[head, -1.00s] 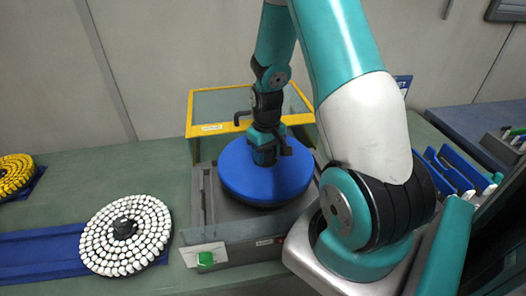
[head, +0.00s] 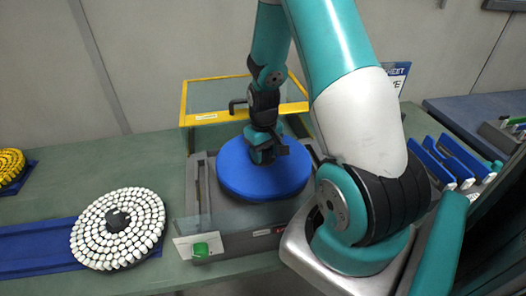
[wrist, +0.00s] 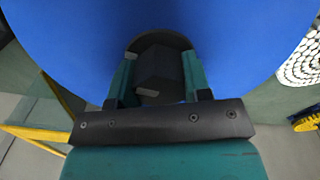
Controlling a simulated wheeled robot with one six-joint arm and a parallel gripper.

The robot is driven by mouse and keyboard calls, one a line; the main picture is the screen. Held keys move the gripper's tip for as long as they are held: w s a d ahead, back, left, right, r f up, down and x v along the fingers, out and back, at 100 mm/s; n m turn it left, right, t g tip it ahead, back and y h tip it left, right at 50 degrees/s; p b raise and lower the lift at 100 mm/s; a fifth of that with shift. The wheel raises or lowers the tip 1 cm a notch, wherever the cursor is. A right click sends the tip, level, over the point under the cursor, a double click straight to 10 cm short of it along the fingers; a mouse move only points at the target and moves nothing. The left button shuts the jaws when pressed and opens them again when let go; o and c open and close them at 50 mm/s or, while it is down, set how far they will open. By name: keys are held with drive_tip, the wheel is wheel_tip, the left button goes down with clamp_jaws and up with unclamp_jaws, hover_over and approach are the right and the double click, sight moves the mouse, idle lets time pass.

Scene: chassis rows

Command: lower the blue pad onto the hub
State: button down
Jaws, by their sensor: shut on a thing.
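The blue pad (head: 240,172) is a wide round disc with a dark central knob. My gripper (head: 264,152) is shut on that knob from above, and the pad lies roughly level under it. In the wrist view my gripper (wrist: 157,78) has its teal fingers on either side of the dark knob, and the blue pad (wrist: 230,40) fills most of the picture. The pad is over the grey machine (head: 200,215) inside its bay. The hub is hidden under the pad, so I cannot tell whether they touch.
A yellow-framed clear guard (head: 215,100) stands raised behind the pad. A green button (head: 201,249) is on the machine's front. A white-studded disc (head: 118,228) lies on a blue strip at left. Blue racks (head: 455,160) stand at right.

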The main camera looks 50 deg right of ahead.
drive_tip(key=shift+f+b, duration=1.2)
drive_tip(key=shift+f, duration=0.4)
idle(0.9)
